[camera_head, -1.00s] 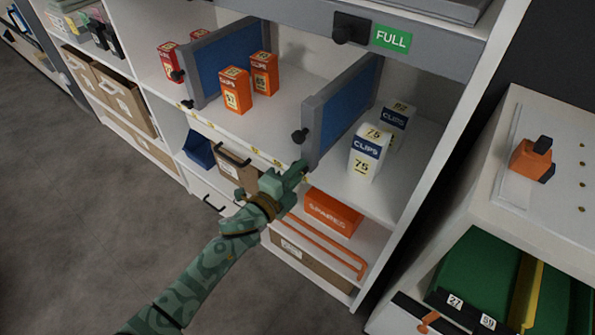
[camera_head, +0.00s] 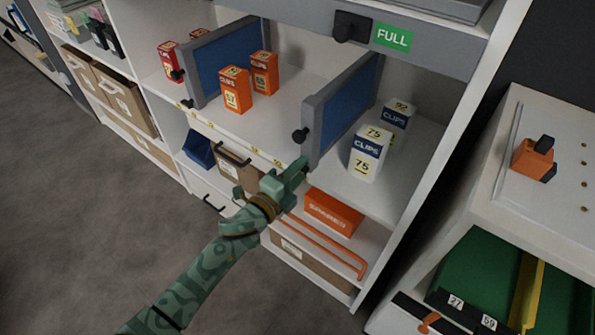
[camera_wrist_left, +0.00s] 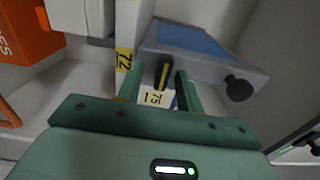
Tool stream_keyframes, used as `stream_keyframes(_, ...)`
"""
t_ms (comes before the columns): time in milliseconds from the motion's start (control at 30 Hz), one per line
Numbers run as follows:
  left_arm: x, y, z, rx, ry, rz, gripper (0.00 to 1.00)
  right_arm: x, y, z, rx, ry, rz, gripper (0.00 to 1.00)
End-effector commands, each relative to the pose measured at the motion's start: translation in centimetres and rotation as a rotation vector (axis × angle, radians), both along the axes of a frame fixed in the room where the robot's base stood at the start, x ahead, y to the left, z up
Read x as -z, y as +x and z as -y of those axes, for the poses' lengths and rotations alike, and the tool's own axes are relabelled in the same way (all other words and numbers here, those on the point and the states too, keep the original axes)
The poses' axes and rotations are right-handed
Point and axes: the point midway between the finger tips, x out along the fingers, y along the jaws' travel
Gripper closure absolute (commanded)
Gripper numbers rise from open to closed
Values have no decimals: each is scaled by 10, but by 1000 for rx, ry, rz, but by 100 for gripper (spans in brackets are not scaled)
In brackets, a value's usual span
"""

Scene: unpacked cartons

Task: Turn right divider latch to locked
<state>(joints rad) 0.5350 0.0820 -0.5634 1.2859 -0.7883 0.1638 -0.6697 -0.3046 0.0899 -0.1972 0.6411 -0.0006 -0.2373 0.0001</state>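The right divider (camera_head: 342,108), a blue panel in a grey frame, stands upright on the shelf. A black knob (camera_head: 300,135) sticks out of its front edge; the divider (camera_wrist_left: 188,40) and the knob (camera_wrist_left: 238,88) also show in the left wrist view. A small dark latch lever with a yellow stripe (camera_wrist_left: 163,74) is at the divider's lower front, near the shelf edge. My left gripper (camera_head: 299,170) is at this corner. In the wrist view its fingers (camera_wrist_left: 158,88) are apart, one on each side of the lever, with gaps visible. My right gripper is not in view.
White-and-blue clips boxes (camera_head: 369,153) stand right of the divider, orange ones (camera_head: 235,90) left of it. A left divider (camera_head: 228,62) stands farther left. An orange spares box (camera_head: 333,212) is below. A white cabinet (camera_head: 545,210) stands at the right; open floor (camera_head: 80,210) lies left.

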Motion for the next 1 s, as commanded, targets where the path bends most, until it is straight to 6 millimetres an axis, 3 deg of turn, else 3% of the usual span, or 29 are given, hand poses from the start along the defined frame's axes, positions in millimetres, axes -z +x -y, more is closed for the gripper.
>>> stream_keyframes(267,-2,-7,-5,0,-2,1,64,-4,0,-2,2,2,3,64)
stream_keyframes(367,-5,-21,-16,-1,-2,1,64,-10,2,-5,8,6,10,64)
stream_keyframes(700,-4,-95,-69,-1,1,1,64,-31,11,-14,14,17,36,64)
stream_keyframes(1000,-1,-130,-94,0,-1,-1,64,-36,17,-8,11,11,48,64)
